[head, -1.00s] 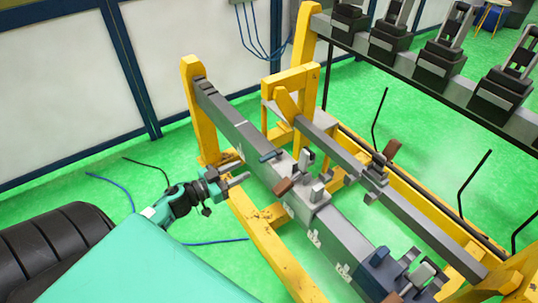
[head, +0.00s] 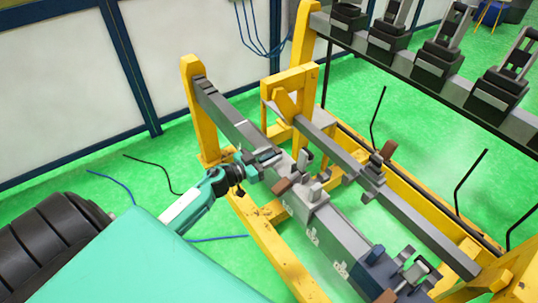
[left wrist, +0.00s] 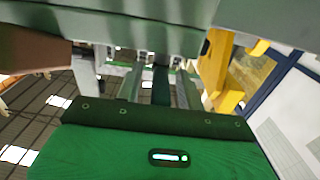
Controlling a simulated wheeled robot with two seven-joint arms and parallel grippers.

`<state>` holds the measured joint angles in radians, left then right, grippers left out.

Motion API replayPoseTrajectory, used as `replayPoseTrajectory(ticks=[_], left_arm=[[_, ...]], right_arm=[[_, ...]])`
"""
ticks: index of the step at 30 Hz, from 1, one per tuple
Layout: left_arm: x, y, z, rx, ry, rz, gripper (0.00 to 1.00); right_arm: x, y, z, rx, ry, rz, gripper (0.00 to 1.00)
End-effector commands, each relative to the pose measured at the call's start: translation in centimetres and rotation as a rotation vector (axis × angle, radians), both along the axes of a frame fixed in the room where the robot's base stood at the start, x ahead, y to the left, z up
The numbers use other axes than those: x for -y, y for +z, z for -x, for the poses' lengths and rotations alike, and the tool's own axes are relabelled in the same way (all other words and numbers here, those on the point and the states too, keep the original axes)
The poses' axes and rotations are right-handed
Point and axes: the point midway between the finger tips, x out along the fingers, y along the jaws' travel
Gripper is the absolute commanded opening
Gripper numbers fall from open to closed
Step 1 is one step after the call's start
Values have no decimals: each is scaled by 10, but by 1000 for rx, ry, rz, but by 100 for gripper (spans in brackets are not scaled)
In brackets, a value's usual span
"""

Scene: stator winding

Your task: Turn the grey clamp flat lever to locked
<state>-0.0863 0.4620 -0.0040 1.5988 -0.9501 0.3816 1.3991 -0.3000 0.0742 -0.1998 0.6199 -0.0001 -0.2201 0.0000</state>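The grey clamp (head: 316,195) sits on the long grey beam (head: 345,238), with small upright grey parts and a brown block (head: 283,185) beside it. A flat blue-grey lever (head: 268,154) lies just up the beam from the brown block. My left gripper (head: 262,162) reaches in from the left and is at this lever, overlapping it in the head view. Whether the fingers touch or hold it is hidden. In the left wrist view, a dark upright piece (left wrist: 161,84) shows beyond the green gripper body, too unclear to name. My right gripper is out of view.
A yellow frame (head: 268,240) carries the beam, and a second grey beam (head: 425,225) runs parallel on the right. A blue clamp (head: 378,265) sits at the beam's near end. A rack with black blocks (head: 448,55) stands behind.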

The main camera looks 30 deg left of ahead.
Motion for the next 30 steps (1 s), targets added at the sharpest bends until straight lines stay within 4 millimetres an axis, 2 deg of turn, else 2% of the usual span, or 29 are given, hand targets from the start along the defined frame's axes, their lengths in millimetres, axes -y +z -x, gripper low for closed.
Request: replayPoseTrajectory(ticks=[6, 12, 23, 30], left_arm=[[0, 0, 0, -1, 0, 0, 36], [0, 0, 0, -1, 0, 0, 0], [-2, -1, 0, -1, -27, -3, 0], [-6, -2, -2, -2, -145, -5, 0]], right_arm=[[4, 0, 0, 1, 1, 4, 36], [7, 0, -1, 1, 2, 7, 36], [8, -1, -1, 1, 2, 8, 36], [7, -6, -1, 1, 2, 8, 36]])
